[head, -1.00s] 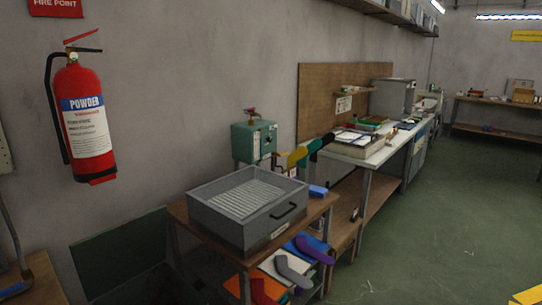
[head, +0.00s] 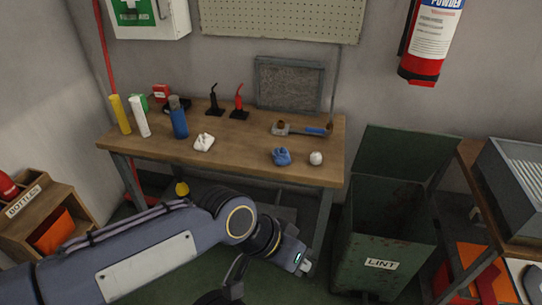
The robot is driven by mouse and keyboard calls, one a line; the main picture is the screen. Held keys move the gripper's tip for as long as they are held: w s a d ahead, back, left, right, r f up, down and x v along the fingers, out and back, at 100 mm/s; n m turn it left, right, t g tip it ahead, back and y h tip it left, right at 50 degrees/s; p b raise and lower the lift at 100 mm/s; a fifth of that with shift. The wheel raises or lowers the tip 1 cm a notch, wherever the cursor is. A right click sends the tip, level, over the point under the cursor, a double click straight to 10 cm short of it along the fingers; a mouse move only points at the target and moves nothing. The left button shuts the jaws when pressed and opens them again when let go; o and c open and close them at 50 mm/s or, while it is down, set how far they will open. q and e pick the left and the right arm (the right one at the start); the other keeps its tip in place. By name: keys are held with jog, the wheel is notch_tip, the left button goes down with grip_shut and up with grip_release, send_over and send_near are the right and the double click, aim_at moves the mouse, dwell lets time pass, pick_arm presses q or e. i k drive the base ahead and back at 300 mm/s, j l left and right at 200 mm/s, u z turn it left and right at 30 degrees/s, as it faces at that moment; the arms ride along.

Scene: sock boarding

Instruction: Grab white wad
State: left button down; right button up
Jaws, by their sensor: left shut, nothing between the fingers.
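A white crumpled wad (head: 204,142) lies on the wooden table (head: 240,170), left of the middle. A small rounded white lump (head: 316,158) lies near the table's right end, beside a blue crumpled wad (head: 281,156). My left gripper (head: 306,266) is in front of the table, low in the view, beyond the table's front edge. It is shut and empty, apart from both white things. My right gripper is not in view.
An open green lint bin (head: 385,250) stands right of the table. A grey box (head: 515,175) is at far right.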

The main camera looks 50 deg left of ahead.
aim_at(316, 158)
jog(key=u, duration=0.4)
jog(key=j+u, duration=0.15)
jog(key=u, duration=0.6)
jog(key=i+l+u, duration=0.4)
jog(key=i+l, duration=0.3)
jog(key=i+u, duration=0.1)
jog(key=u, duration=1.15)
